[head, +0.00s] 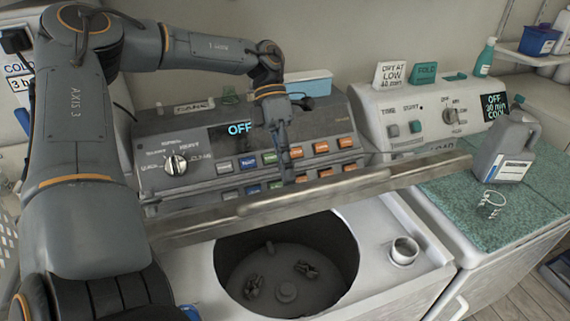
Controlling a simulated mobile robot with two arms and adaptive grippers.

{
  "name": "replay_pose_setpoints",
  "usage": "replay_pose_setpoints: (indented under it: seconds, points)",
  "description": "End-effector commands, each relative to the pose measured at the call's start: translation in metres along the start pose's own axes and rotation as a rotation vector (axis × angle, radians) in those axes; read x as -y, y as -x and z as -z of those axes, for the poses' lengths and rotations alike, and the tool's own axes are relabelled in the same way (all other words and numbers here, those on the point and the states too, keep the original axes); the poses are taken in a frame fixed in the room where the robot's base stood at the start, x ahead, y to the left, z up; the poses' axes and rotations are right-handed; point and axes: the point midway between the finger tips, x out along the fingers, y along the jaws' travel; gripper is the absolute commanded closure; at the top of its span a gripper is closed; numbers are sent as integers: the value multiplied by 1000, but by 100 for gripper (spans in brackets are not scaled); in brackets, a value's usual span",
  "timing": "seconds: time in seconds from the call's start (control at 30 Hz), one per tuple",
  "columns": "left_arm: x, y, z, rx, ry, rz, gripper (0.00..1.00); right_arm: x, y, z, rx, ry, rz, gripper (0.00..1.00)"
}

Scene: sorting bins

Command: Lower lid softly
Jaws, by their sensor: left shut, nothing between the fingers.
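The washer lid (350,190) is raised and seen nearly edge-on as a long grey bar across the washer. It stands above the open round tub (285,290). My left gripper (288,177) points down behind the lid's upper edge, in front of the control panel. Its fingers are shut with nothing between them. I cannot tell whether the fingertips touch the lid, as its edge is close in front of them. My right gripper is out of view.
The washer panel (190,150) with coloured buttons stands behind the lid. A second machine's panel (415,115) is to the right. A grey jug (505,150) and a clear cup (490,205) stand on the green mat (530,205). A small round dispenser opening (404,250) is right of the tub.

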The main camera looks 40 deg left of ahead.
Motion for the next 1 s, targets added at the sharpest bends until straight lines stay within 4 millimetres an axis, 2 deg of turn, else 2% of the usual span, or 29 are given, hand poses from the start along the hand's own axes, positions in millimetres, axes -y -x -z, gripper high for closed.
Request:
replay_pose_setpoints:
  seconds: [0.4,1.0]
  points:
    - [-1,-26,0,0,-1,0,100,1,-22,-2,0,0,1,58]
    - [-1,-33,0,1,-1,0,100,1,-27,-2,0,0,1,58]
